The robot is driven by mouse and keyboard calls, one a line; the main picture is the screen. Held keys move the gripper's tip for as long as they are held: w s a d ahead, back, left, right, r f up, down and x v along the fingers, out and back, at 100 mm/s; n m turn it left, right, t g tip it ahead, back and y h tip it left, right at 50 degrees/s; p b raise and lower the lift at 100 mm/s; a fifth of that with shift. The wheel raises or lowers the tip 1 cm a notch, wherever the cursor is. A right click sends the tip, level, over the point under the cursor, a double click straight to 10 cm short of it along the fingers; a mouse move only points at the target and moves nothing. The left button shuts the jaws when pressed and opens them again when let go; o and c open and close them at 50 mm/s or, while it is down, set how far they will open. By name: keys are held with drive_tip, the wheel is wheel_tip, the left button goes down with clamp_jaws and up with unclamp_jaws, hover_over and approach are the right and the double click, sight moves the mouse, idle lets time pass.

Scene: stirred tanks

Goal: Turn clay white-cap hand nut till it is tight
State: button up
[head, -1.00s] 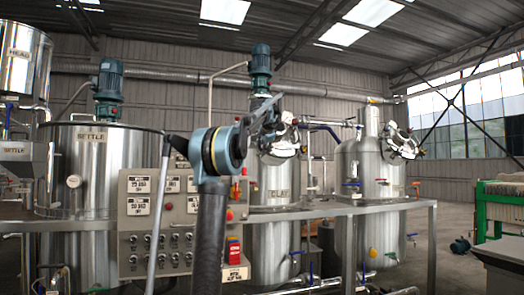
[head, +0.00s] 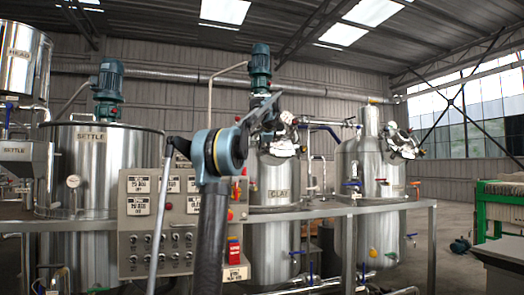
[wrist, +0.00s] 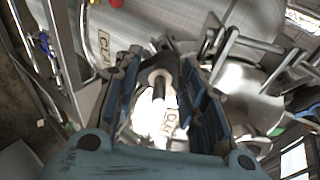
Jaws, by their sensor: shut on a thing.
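The clay tank (head: 272,222) is a steel vessel with a CLAY label, right of the control panel in the head view. Its lid (head: 283,146) with clamp fittings is at the top. My gripper (head: 268,112) is raised at this lid. In the wrist view, my gripper (wrist: 161,78) has its two blue-grey fingers on either side of the hand nut (wrist: 158,72), a grey rounded piece with a rod below it. The fingers are shut on it. The CLAY label (wrist: 104,45) shows up left. In the head view the nut cannot be made out behind the gripper.
The settle tank (head: 95,170) stands left, the control panel (head: 158,225) before my arm. Another steel vessel (head: 371,165) with a similar lid is right. A steel rail (head: 330,211) crosses in front of the tanks. Metal bars (wrist: 250,40) lie close right of my fingers.

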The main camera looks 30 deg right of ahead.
drive_tip(key=shift+w, duration=0.1)
drive_tip(key=o, duration=1.1)
drive_tip(key=shift+a+r, duration=0.1)
drive_tip(key=v, duration=1.1)
drive_tip(key=shift+s+a+r, duration=0.1)
drive_tip(key=shift+s+r, duration=0.1)
drive_tip(key=shift+s, duration=0.15)
